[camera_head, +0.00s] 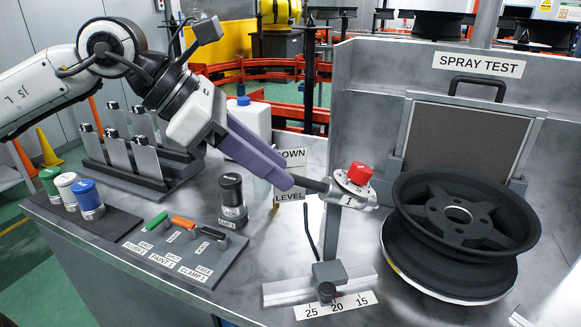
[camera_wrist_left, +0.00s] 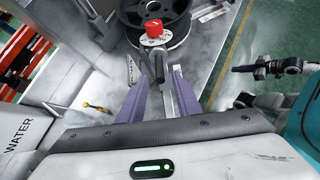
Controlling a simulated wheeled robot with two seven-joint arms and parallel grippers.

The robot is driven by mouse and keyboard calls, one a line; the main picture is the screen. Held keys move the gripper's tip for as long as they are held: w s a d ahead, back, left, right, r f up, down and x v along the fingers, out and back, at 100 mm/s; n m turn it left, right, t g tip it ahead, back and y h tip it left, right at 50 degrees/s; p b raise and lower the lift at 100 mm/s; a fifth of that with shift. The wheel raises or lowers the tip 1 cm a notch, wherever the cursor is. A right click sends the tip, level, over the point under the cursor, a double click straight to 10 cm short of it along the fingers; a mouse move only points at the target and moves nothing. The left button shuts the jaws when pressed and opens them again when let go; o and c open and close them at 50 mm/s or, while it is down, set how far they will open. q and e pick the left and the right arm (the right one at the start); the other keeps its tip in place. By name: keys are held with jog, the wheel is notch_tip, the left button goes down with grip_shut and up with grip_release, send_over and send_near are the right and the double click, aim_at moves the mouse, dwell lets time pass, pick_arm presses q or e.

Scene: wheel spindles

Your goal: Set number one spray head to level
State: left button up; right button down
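The spray head (camera_head: 352,187) is a grey round fitting with a red cap (camera_head: 359,173), a figure on its front and a dark handle (camera_head: 314,184) pointing left. The handle lies near the LEVEL label (camera_head: 289,195), below the DOWN label (camera_head: 290,156); its exact setting is unclear. My left gripper (camera_head: 288,181), with purple fingers, is at the handle's free end. In the left wrist view its fingers (camera_wrist_left: 158,85) are apart, with the handle (camera_wrist_left: 159,68) ahead and between them; contact is not clear.
A dark wheel (camera_head: 455,215) stands on a turntable right of the spray head, before the SPRAY TEST panel (camera_head: 480,65). A slider with a 25-20-15 scale (camera_head: 335,305) sits in front. Bottles (camera_head: 92,200) and labelled levers (camera_head: 185,248) are at left.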

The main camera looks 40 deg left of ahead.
aim_at(330, 188)
pick_arm(q)
jog(key=shift+p+x, duration=0.4)
jog(key=shift+x, duration=1.55)
grip_shut()
